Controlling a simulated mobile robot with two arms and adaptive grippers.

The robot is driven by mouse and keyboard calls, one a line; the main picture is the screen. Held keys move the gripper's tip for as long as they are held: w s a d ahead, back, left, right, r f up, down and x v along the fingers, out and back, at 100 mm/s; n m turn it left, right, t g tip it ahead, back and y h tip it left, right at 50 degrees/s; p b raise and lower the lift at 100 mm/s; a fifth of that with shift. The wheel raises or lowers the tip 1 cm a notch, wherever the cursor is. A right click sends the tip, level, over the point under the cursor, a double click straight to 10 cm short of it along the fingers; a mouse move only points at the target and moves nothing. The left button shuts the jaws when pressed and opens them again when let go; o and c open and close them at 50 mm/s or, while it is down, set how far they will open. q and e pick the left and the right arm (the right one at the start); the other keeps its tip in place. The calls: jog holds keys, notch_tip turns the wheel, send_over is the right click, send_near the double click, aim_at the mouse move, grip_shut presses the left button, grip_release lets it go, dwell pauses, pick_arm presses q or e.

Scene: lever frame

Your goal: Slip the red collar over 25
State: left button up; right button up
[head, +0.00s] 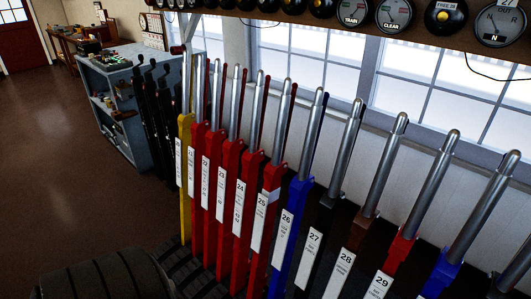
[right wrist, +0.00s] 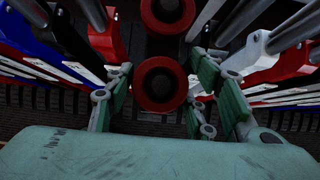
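Lever 25 (head: 271,180) is red with a white band near its top, a white number plate and a bare steel handle; it stands in the row in the head view. In the right wrist view a red ring (right wrist: 136,83) with a dark centre, which looks like a red collar, sits between the fingers of my right gripper (right wrist: 163,75). The fingers are spread on both sides of it, with a gap visible on the right. A second red ring (right wrist: 148,14) lies just beyond it. Neither ring nor gripper shows in the head view. My left gripper is not in view.
Red lever 24 (head: 241,195) and blue lever 26 (head: 289,235) stand close beside lever 25. More levers run both ways. An instrument shelf (head: 345,35) hangs above. A grey-blue cabinet (head: 122,130) stands at the back left, with open floor (head: 50,150) beside it.

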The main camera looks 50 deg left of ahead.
jog(key=c, duration=0.6)
jog(key=shift+r+p, duration=2.6)
jog(key=shift+r, duration=1.65)
